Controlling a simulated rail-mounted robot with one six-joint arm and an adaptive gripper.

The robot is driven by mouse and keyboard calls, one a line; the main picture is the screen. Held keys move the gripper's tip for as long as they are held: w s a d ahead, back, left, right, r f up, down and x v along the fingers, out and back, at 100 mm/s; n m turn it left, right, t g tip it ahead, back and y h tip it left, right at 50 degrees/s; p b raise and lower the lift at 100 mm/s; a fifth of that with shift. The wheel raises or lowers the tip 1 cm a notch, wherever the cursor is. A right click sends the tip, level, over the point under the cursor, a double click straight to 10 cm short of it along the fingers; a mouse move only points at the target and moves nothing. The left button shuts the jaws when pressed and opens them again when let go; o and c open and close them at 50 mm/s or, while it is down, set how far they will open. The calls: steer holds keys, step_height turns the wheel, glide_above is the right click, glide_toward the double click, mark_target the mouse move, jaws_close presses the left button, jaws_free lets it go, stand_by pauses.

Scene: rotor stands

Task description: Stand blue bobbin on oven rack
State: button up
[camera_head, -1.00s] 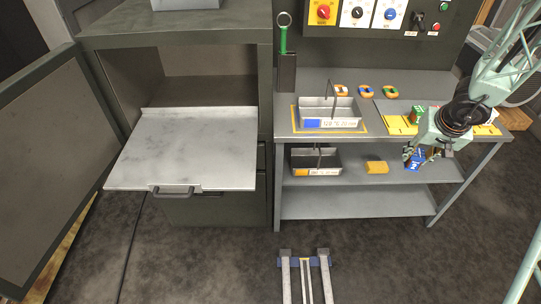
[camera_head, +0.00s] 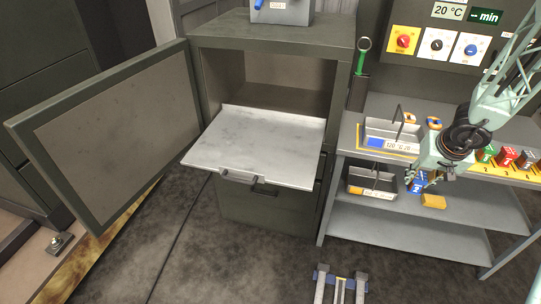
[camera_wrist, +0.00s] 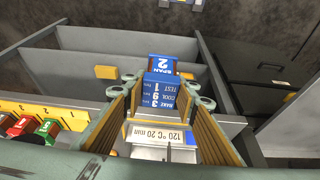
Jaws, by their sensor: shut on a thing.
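The blue bobbin (camera_head: 417,187) is in the fingers of my gripper (camera_head: 416,178), in front of the bench in the head view. In the wrist view my gripper (camera_wrist: 162,92) is shut on the blue bobbin (camera_wrist: 160,88), which shows white lettering and a "2". The oven rack (camera_head: 258,146) is a pale grey plate pulled out of the open oven, left of my gripper. Its top is bare, with a handle on its front edge. My gripper is well apart from it.
The oven door (camera_head: 115,140) stands wide open at left. The bench (camera_head: 350,147) carries a metal tray (camera_head: 390,137) and several coloured blocks on a yellow strip. Its lower shelf holds another tray (camera_head: 371,183) and a yellow block (camera_head: 433,201).

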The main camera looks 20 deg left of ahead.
stand_by(0.4)
steer(key=shift+w+a, duration=0.1)
steer(key=shift+a, duration=0.55)
steer(key=s+a+r+n+y, duration=0.15)
steer(key=a+n, duration=0.35)
steer(key=a, duration=1.8)
steer(key=s+a+n+y, duration=0.1)
steer(key=s+a, duration=0.3)
steer(key=a, duration=0.7)
steer(key=s+a+r+n+g+y+b, duration=0.1)
steer(key=s+a+n, duration=0.2)
steer(key=a, duration=0.8)
steer(key=shift+s, duration=1)
steer(key=shift+a, duration=0.15)
